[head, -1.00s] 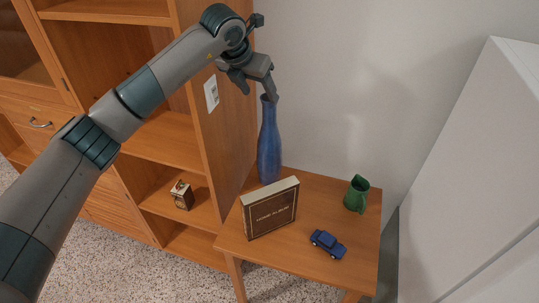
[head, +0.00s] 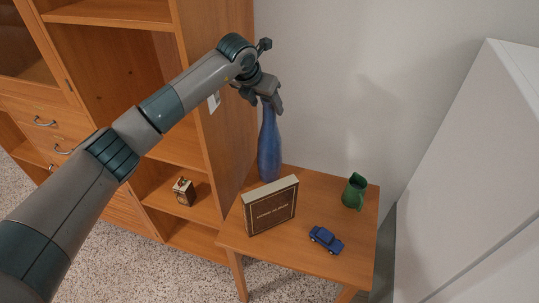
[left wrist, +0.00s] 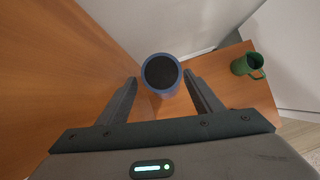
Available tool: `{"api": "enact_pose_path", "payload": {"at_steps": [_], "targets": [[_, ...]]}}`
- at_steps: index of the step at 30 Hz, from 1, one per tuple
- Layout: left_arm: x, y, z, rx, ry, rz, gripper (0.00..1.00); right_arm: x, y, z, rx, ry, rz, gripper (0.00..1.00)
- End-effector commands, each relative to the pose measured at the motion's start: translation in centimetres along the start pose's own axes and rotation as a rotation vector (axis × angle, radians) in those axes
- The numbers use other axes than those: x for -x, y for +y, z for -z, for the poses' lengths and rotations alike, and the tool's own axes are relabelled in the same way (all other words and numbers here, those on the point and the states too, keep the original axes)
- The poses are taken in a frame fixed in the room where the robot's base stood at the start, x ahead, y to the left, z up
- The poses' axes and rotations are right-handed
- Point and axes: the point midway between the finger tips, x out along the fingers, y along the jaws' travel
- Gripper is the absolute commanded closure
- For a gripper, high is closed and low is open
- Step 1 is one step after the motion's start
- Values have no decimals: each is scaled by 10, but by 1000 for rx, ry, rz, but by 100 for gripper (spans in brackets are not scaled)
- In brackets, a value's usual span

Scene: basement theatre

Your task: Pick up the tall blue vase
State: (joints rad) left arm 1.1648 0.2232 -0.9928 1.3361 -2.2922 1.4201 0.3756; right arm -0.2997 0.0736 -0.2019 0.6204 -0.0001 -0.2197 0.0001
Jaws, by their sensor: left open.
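The tall blue vase (head: 269,150) stands upright at the back left of the small wooden table, close to the cabinet's side panel. My left gripper (head: 267,101) is at the vase's top, pointing down, and hides its mouth in the head view. In the left wrist view, the vase's round dark mouth (left wrist: 161,72) shows between and just ahead of the two open fingers of the left gripper (left wrist: 161,85). Gaps show between the fingers and the vase's rim. My right gripper is not in view.
A brown book-like box (head: 270,206) stands in front of the vase. A blue toy car (head: 325,239) and a green jug (head: 354,191) are on the table (head: 310,190). The wooden cabinet (head: 222,140) rises close at the left, and the wall is behind.

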Motion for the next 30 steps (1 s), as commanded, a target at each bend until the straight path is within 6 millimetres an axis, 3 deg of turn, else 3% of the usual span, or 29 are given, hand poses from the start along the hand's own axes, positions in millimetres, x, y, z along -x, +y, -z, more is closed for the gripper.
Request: {"api": "enact_pose_path", "payload": {"at_steps": [3, 10, 26, 30], "targets": [[-10, -5, -1, 1, 4, 3, 40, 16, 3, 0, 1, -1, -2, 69], [-34, -5, 0, 2, 2, 1, 40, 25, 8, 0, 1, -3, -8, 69], [-38, -4, 1, 0, 0, 1, 40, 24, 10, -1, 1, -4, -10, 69], [-38, -4, 1, 0, 0, 1, 71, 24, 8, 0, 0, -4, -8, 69]]}}
